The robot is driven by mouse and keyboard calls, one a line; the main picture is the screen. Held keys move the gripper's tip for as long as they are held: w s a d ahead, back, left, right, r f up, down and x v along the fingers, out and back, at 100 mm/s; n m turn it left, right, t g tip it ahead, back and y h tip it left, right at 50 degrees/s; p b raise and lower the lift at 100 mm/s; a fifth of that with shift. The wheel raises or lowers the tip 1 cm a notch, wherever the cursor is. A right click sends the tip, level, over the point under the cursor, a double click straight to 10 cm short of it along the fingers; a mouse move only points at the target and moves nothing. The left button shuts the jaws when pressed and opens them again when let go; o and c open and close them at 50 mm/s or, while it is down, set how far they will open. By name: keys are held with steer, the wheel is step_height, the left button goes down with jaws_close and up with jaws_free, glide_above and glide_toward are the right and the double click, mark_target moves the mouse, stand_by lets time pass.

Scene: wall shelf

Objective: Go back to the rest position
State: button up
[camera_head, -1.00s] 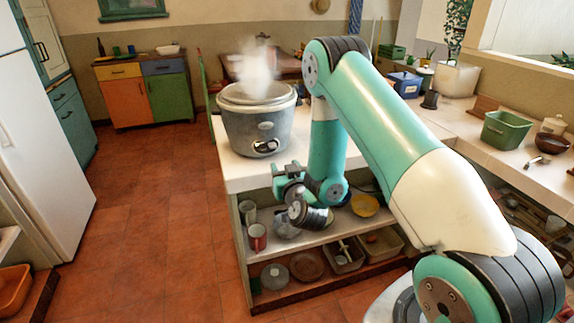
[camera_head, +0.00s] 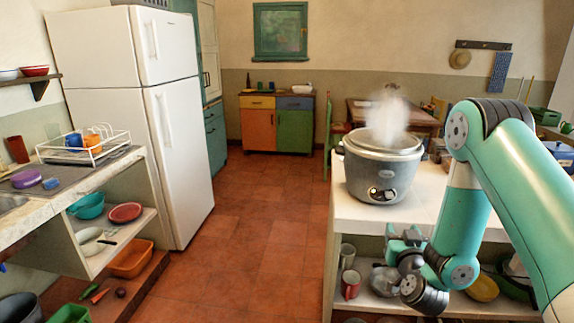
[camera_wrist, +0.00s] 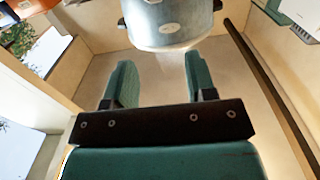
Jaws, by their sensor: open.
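My gripper (camera_head: 392,245) is low in front of the white counter, just below the level of its top. In the wrist view my gripper (camera_wrist: 158,85) shows two green fingers spread apart with nothing between them. A grey rice cooker (camera_head: 383,168) stands on the counter above and behind my gripper, with steam rising from it. The cooker also shows at the top of the wrist view (camera_wrist: 170,22), beyond the fingers and apart from them. My arm is folded at the right of the head view.
A shelf under the counter holds a red mug (camera_head: 351,284) and a yellow bowl (camera_head: 482,288) close to my gripper. A white fridge (camera_head: 150,120) and a sink counter with a dish rack (camera_head: 84,150) stand at the left. The tiled floor (camera_head: 240,235) between is clear.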

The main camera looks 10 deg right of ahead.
steer(key=s+a+r+n+g+y, duration=0.25)
steer(key=a+r+y, duration=0.3)
steer(key=a, duration=0.45)
steer(key=s+a+r+n+g+y, duration=0.1)
steer(key=a+r+n+g+y, duration=0.4)
steer(key=a, duration=0.4)
steer(key=s+a+r+n+g, duration=0.1)
steer(key=s+r+g, duration=0.1)
steer(key=s, duration=0.6)
steer(key=s+r+n+g, duration=0.1)
steer(key=s+g, duration=0.3)
steer(key=s, duration=0.5)
steer(key=s+a+r+n+g, duration=0.1)
steer(key=s+r+g, duration=0.2)
steer(key=s, duration=0.5)
steer(key=shift+s+a+r+h, duration=0.2)
steer(key=shift+s+a+h, duration=0.1)
steer(key=shift+a+h, duration=0.05)
steer(key=shift+g, duration=0.25)
